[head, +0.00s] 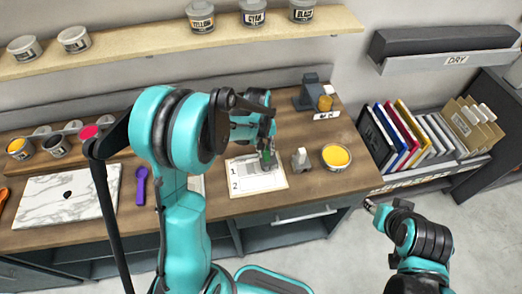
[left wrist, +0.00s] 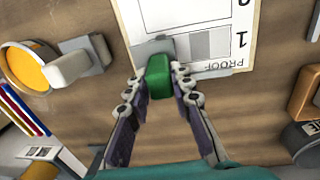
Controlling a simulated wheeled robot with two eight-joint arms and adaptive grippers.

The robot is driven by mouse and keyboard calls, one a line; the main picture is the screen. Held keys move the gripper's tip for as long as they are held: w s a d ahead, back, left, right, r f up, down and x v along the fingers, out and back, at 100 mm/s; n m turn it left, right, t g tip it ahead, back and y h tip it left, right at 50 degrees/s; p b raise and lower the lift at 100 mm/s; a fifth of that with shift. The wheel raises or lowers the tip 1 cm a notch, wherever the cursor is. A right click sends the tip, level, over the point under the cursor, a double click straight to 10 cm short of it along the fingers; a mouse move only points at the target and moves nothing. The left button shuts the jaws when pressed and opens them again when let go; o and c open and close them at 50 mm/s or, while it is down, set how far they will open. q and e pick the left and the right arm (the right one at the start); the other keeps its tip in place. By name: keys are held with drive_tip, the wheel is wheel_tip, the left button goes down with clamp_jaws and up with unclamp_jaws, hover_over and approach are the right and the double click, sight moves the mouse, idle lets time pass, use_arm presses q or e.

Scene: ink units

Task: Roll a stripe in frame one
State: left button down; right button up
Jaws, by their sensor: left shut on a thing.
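The proof sheet (head: 270,182) lies on the wooden bench, with frames marked 1 and 2. In the left wrist view the sheet (left wrist: 238,12) shows upside down, with grey patches (left wrist: 205,44) in frame one. My left gripper (head: 267,158) is over the sheet's right part, at frame one. It is shut on a green handle (left wrist: 158,76) of a tool, likely a roller. A grey part (left wrist: 150,48) lies ahead of the handle at frame one's end; I cannot tell whether it touches the paper. My right gripper (head: 371,205) is off the bench at the right, its jaws unclear.
An open yellow ink tin (head: 336,156) and a pale-handled block (head: 300,159) stand right of the sheet. A dark stand (head: 310,92) is behind. A marble slab (head: 68,196) and purple scoop (head: 141,185) lie left. A rack of books (head: 390,132) stands right.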

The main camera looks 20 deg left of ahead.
use_arm(q)
drive_tip(key=shift+w+d, duration=0.4)
drive_tip(key=shift+d, duration=0.25)
drive_tip(key=shift+w+d, duration=0.35)
drive_tip(key=shift+d, duration=0.25)
drive_tip(key=shift+s+a+b, duration=0.15)
drive_tip(key=shift+s+a, duration=0.25)
drive_tip(key=shift+a, duration=0.2)
drive_tip(key=shift+s+a+b, duration=0.15)
drive_tip(key=shift+s+a, duration=0.25)
drive_tip(key=shift+a, duration=0.2)
drive_tip(key=shift+s+a, duration=3.05)
drive_tip(key=shift+a, duration=1.95)
wheel_tip(320, 180, up, 6)
drive_tip(key=p, duration=0.3)
drive_tip(key=shift+f, duration=0.15)
drive_tip(key=shift+f+b, duration=1.85)
drive_tip(key=shift+f, duration=0.4)
drive_tip(key=shift+f+b, duration=0.6)
